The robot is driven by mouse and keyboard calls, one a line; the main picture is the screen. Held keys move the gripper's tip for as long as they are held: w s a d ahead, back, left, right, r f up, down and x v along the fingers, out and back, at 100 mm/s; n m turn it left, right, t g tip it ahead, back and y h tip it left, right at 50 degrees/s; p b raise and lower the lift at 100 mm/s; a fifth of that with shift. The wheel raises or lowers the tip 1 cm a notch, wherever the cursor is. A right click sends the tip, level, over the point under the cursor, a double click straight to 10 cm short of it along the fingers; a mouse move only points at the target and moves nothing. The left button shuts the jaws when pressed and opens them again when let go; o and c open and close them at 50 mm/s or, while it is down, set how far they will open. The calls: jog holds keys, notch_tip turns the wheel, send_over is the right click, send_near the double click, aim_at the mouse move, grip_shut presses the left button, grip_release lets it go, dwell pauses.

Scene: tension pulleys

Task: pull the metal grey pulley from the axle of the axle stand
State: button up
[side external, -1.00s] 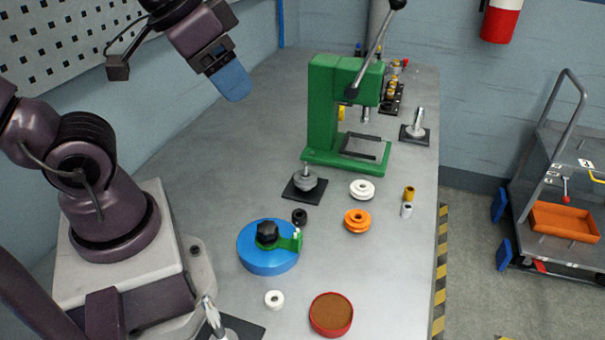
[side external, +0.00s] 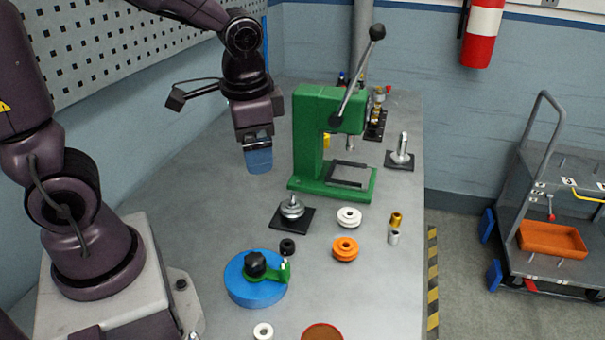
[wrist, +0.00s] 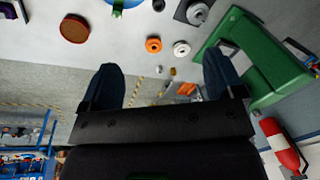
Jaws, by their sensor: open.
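The metal grey pulley (side external: 291,209) sits on the upright axle of the axle stand, whose black square base (side external: 304,222) lies on the bench left of centre in the side view. The pulley also shows at the top edge of the wrist view (wrist: 197,13), partly cut off along with its stand. My gripper (side external: 259,164) points down with blue fingers, in the air above and behind the stand, left of the green press. In the wrist view the gripper (wrist: 163,82) has its fingers wide apart with nothing between them. It is apart from the pulley.
The green arbor press (side external: 310,145) stands close behind the pulley. A white pulley (side external: 349,217), an orange pulley (side external: 345,249) and a black ring (side external: 287,247) lie nearby. A blue round fixture (side external: 250,285) is in front. Another post stand (side external: 400,155) is at the back right.

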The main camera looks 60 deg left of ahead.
aim_at(293, 202)
jog(key=w+a+f+m+g+y, duration=0.1)
jog(key=w+a+f+m+y, duration=0.3)
jog(key=w+f+m, duration=1)
jog(key=shift+m+h, duration=0.6)
jog(key=shift+m, duration=0.1)
jog(key=a+f, duration=0.2)
jog(key=f, duration=0.1)
jog(key=s+a+f, duration=0.1)
jog(key=a+f, duration=0.1)
jog(key=f, duration=0.2)
jog(key=s+a+f, duration=0.1)
jog(key=a+f, duration=0.1)
jog(key=f, duration=0.1)
jog(key=shift+s+a+f, duration=0.1)
jog(key=shift+s+f, duration=0.15)
jog(key=shift+f, duration=0.05)
jog(key=shift+c, duration=0.2)
jog(key=shift+r, duration=0.1)
jog(key=c, duration=1)
